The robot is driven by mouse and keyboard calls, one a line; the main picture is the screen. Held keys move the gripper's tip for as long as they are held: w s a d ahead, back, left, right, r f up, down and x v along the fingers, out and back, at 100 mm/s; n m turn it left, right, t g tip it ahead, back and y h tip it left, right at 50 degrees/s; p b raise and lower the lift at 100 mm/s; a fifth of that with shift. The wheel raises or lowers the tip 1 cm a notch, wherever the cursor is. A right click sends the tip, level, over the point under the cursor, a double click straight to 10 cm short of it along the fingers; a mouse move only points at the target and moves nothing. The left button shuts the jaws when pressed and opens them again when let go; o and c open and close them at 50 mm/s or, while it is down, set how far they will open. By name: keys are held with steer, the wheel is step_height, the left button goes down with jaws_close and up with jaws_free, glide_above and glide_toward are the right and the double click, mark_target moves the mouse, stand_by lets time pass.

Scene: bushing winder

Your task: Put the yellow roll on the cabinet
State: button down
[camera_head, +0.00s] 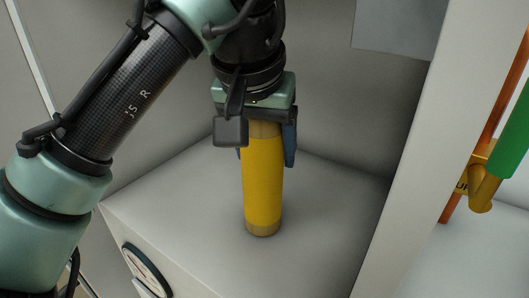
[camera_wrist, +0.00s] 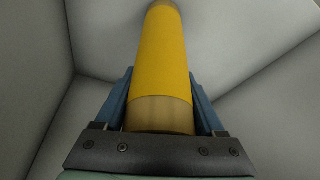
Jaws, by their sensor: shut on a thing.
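The yellow roll (camera_head: 263,185) is an upright cylinder with tan ends, over the light grey top of the cabinet (camera_head: 325,215) in the head view. Its lower end appears at or very close to the surface; I cannot tell whether it touches. My gripper (camera_head: 268,150) points down and is shut on the upper part of the roll, with blue fingers on both sides. In the wrist view the roll (camera_wrist: 163,65) runs away from between the blue fingers (camera_wrist: 160,105). Its far end is at the top edge of that view.
Grey walls enclose the surface at the back, and a pale upright panel (camera_head: 415,140) stands at the right. A round gauge (camera_head: 146,268) is on the front face at lower left. Orange, green and yellow parts (camera_head: 490,175) are beyond the panel. The surface around the roll is clear.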

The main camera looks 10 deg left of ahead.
steer(key=shift+f, duration=0.2)
jaws_free()
steer(key=shift+r, duration=0.1)
